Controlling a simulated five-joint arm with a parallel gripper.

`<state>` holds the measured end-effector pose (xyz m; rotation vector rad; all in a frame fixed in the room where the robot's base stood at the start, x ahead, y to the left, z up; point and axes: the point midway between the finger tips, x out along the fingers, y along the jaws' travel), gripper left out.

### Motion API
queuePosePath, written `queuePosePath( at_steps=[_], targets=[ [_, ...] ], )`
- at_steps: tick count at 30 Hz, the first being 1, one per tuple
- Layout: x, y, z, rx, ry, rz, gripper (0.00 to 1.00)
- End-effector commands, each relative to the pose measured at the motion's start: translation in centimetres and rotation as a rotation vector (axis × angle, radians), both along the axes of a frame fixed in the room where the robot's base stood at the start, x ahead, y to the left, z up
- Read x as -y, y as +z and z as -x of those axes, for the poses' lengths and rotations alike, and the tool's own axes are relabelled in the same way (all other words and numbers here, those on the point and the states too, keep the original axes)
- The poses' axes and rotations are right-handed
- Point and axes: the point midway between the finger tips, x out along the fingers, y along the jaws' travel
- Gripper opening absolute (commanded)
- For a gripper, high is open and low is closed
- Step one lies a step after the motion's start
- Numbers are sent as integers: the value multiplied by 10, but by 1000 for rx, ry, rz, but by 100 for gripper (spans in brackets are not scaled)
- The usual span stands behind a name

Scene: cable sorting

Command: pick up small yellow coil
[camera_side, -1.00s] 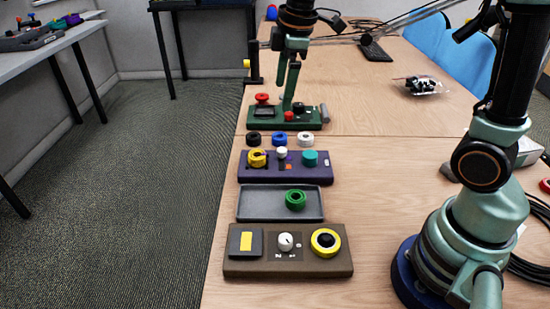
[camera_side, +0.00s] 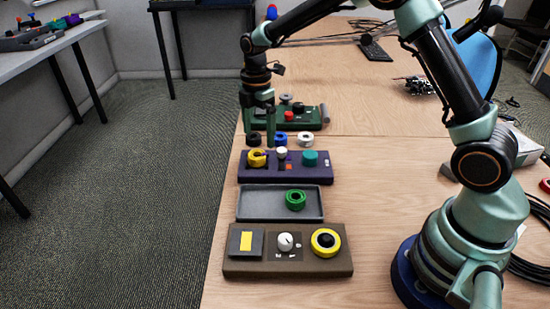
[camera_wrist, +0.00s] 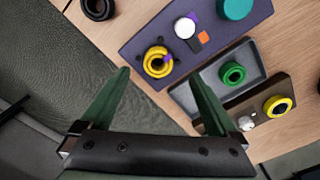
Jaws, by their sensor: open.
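The small yellow coil (camera_side: 257,158) sits on the left end of the purple box (camera_side: 326,172), around what looks like a dark peg. It also shows in the wrist view (camera_wrist: 155,67), between and slightly ahead of my fingertips. My gripper (camera_side: 257,135) is open and empty, pointing down, just behind the coil in the side view. In the wrist view my gripper (camera_wrist: 160,75) has its two green fingers spread wide. A larger yellow ring (camera_side: 315,243) sits around a black button on the brown box (camera_side: 300,270).
A grey tray (camera_side: 260,203) holds a green coil (camera_side: 295,199). Black (camera_side: 254,139), blue (camera_side: 281,139) and white (camera_side: 306,139) coils lie behind the purple box. The green box (camera_side: 310,124) is farther back. A teal cylinder (camera_side: 310,158) and white knob (camera_side: 282,153) stand on the purple box.

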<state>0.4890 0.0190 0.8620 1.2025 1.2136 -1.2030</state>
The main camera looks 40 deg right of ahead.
Motion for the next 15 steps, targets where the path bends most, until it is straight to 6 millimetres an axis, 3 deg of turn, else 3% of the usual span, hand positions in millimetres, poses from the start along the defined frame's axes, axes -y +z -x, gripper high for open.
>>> queuePosePath(
  at_steps=[7, 15],
  targets=[
    [-1, -18, 0, -2, -1, 0, 95],
    [-4, -55, -2, -2, -1, 0, 95]
  ],
)
